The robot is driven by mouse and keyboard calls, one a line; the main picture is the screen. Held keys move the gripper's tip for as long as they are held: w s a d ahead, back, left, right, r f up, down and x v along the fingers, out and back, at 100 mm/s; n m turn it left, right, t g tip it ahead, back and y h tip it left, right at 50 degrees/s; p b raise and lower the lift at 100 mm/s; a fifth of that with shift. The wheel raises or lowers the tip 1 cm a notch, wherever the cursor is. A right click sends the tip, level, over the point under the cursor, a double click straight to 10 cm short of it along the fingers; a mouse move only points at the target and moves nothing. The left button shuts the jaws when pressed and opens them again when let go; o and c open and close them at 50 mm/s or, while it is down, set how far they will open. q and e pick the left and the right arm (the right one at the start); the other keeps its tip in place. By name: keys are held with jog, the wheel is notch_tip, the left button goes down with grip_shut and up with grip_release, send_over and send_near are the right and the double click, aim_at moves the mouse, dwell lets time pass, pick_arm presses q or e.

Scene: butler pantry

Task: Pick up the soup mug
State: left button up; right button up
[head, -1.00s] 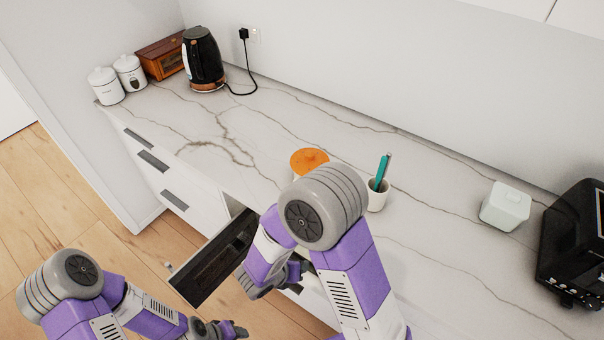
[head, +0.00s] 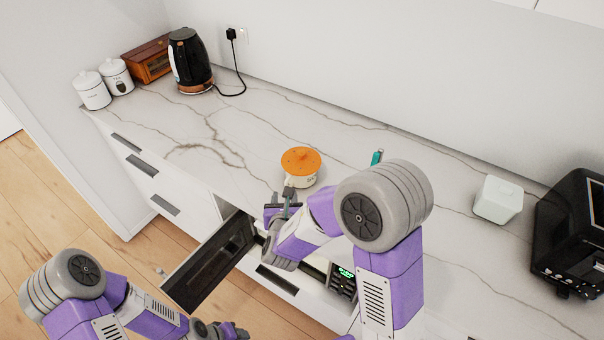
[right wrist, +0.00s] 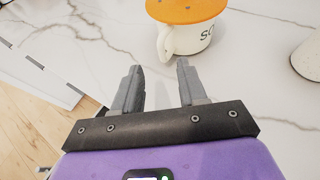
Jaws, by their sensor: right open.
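The soup mug (head: 302,180) is white with an orange lid and stands upright on the marble counter near its front edge. In the right wrist view the mug (right wrist: 195,40) shows its handle towards my gripper and part of its dark lettering. My right gripper (head: 287,192) is just in front of the mug, at the handle side. In the right wrist view my right gripper (right wrist: 160,72) is open and empty, with the handle just beyond the fingertips and apart from them. My left gripper (head: 242,332) is low at the bottom of the head view, away from the counter; its jaw opening is unclear.
An open dark door or drawer (head: 215,262) juts out below the counter. A teal pen-like item (head: 376,157) shows behind my right arm. A pale box (head: 498,200) and black appliance (head: 572,235) stand right. A kettle (head: 190,60) and canisters (head: 92,90) stand back left.

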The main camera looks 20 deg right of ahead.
jog(key=x, duration=0.5)
jog(key=shift+w+d, duration=0.1)
jog(key=shift+d, duration=0.1)
jog(key=shift+c, duration=0.4)
grip_shut()
dwell(0.8)
